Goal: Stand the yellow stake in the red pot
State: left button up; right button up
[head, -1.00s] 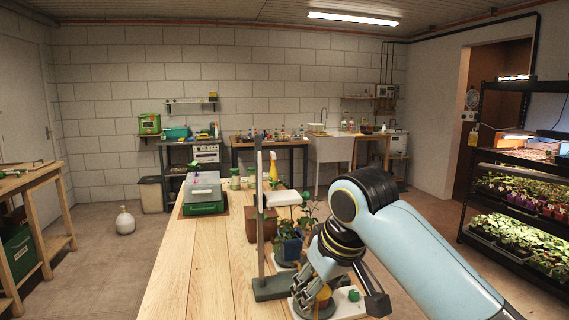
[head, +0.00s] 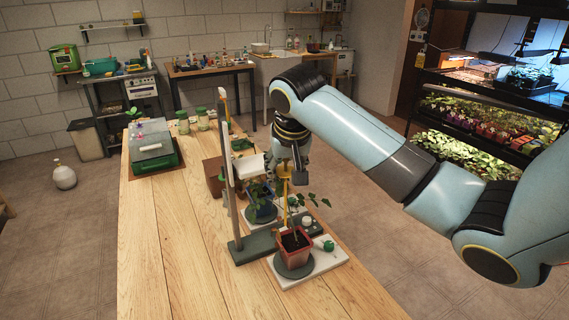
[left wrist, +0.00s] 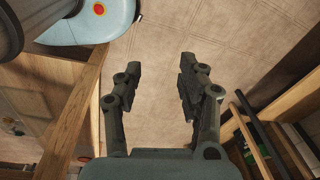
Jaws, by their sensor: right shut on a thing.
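The yellow stake (head: 285,200) is upright in the head view, held in my right gripper (head: 284,172), which is shut on its upper part. The red pot (head: 295,252), with dark soil and a small green plant, stands below it on a dark round saucer. The stake's lower end shows just above or behind the pot's rim; I cannot tell whether it touches the soil. My left gripper (left wrist: 160,68) is open and empty in the left wrist view, above the floor.
A grey stand with a tall post (head: 230,180) rises just left of the pot. A blue pot (head: 264,212) with a plant is behind the red pot, and a brown pot (head: 214,172) farther back. The wooden table's (head: 185,260) left front is clear.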

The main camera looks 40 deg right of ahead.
jog(key=shift+s+f, duration=0.1)
jog(key=shift+f, duration=2.95)
pick_arm(q)
jog(key=shift+w+f+b, duration=0.4)
jog(key=shift+f+b, duration=0.2)
jog(key=shift+b, duration=0.05)
pick_arm(e)
jog(key=shift+f, duration=2.05)
jog(key=o, duration=0.8)
jog(key=shift+o, duration=0.2)
jog(key=v, duration=1.2)
pick_arm(q)
jog(key=shift+d, duration=0.1)
pick_arm(e)
jog(key=shift+d, duration=0.1)
